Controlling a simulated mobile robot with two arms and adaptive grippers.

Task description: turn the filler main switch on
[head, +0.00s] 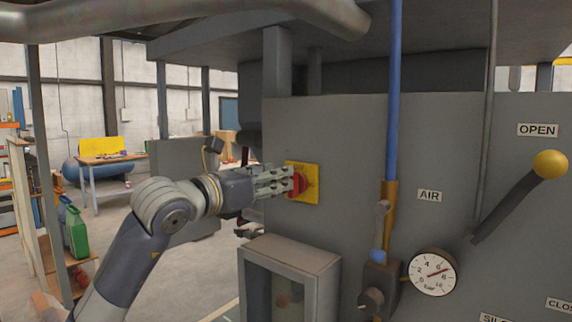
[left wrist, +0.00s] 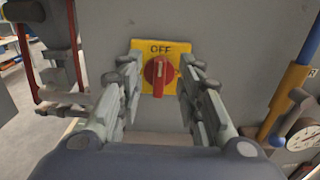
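The main switch is a red rotary knob (left wrist: 159,76) on a yellow plate (left wrist: 149,49) on the grey machine panel. In the left wrist view the plate reads OFF above the knob, and the knob's grip stands upright in line with that word. In the head view the plate (head: 312,184) shows behind my left gripper (head: 286,181), and the fingers partly cover the knob. My left gripper is open, with one finger on each side of the knob and gaps between. The lower part of the plate is partly hidden. My right gripper is not seen.
A blue air pipe (head: 394,90) with a valve and a pressure gauge (head: 433,272) is right of the switch. A grey box (head: 289,255) juts out below it. A yellow-knobbed lever (head: 515,200) is at the far right. Open floor lies to the left.

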